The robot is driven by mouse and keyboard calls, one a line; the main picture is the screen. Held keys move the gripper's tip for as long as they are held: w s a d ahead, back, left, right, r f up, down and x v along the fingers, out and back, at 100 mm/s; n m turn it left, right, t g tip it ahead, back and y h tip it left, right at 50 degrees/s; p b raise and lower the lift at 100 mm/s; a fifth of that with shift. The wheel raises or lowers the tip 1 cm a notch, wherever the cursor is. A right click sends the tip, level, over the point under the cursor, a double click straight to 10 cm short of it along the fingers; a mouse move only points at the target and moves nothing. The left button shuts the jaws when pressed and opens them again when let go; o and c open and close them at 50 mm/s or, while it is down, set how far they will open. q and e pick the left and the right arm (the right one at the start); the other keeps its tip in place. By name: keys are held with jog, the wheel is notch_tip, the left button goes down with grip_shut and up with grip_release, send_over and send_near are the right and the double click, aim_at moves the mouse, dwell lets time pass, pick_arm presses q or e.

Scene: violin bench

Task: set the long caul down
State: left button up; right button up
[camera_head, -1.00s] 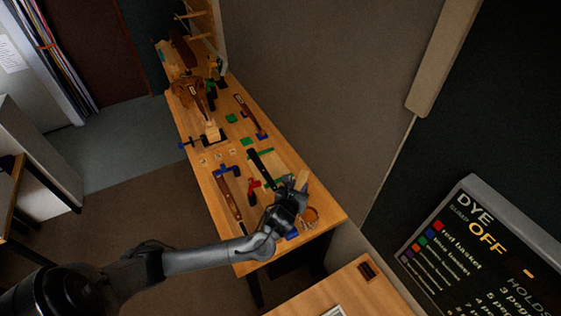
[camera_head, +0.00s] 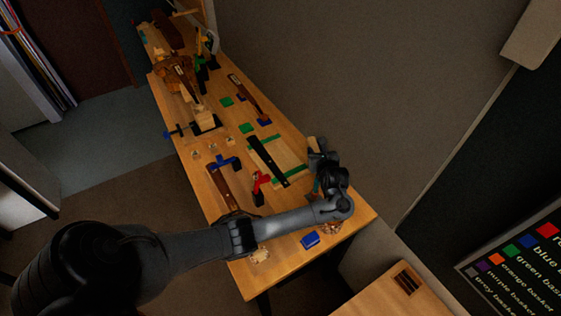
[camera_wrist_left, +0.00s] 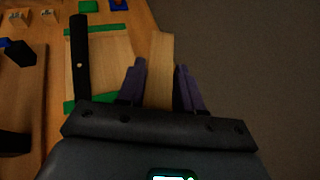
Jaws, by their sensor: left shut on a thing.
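The long caul, a pale wooden strip (camera_wrist_left: 160,62), stands between the purple fingers of my left gripper (camera_wrist_left: 160,88) in the left wrist view. The fingers are shut on it and it sticks out beyond their tips. In the head view my left gripper (camera_head: 317,165) is at the right edge of the bench, right of the green-ended pale area, and a bit of the caul (camera_head: 311,144) shows at its tip. I cannot tell whether the caul touches the bench. Its near end is hidden by the gripper. My right gripper is not in view.
A black bar (camera_head: 268,160) lies across two green strips (camera_head: 291,173) just left of the gripper; it also shows in the wrist view (camera_wrist_left: 80,60). A red clamp (camera_head: 260,182), blue block (camera_head: 310,240) and violin (camera_head: 175,73) are on the bench (camera_head: 345,225). A wall borders the right side.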

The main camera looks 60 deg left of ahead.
pick_arm(q)
jog(key=shift+a+f, duration=0.3)
jog(key=s+a+f+b, duration=0.1)
jog(key=a+f, duration=0.1)
jog(key=a, duration=0.1)
jog(key=s+a+f+b, duration=0.2)
jog(key=a, duration=0.1)
jog(key=s+a+f+b, duration=0.1)
jog(key=s+a+f, duration=0.1)
jog(key=a, duration=0.1)
jog(key=shift+a, duration=0.4)
jog(key=shift+f+b, duration=0.95)
jog(key=shift+f, duration=1.2)
jog(key=shift+f+p, duration=0.3)
jog(key=shift+f, duration=0.05)
jog(key=shift+f, duration=0.15)
